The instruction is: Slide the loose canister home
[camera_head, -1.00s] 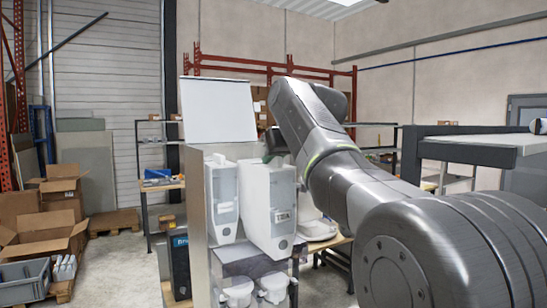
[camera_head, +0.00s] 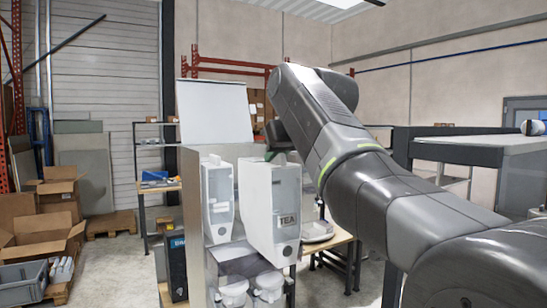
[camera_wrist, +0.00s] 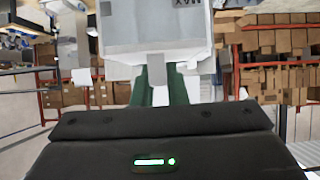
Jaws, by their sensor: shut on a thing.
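The loose canister (camera_head: 272,205) is a white, tapered container with a TEA label on its front. In the head view it sticks out at the right side of the white dispenser housing (camera_head: 196,222), clear of its neighbour. A second white canister (camera_head: 217,198) sits inside the housing to its left. My gripper (camera_wrist: 167,90) is shut on the loose canister at its upper end; its green fingers reach the canister's pale tab in the wrist view. There the canister's grey body (camera_wrist: 152,30) fills the upper middle. In the head view my arm partly hides the gripper. How far the canister is seated is hidden.
The housing's lid (camera_head: 213,110) stands raised. White cups (camera_head: 268,287) sit below the canisters. A wooden-topped table (camera_head: 325,240) is behind to the right. A grey-topped bench (camera_head: 470,148) stands at the right. Cardboard boxes (camera_head: 45,235) and a grey crate (camera_head: 24,277) are at far left.

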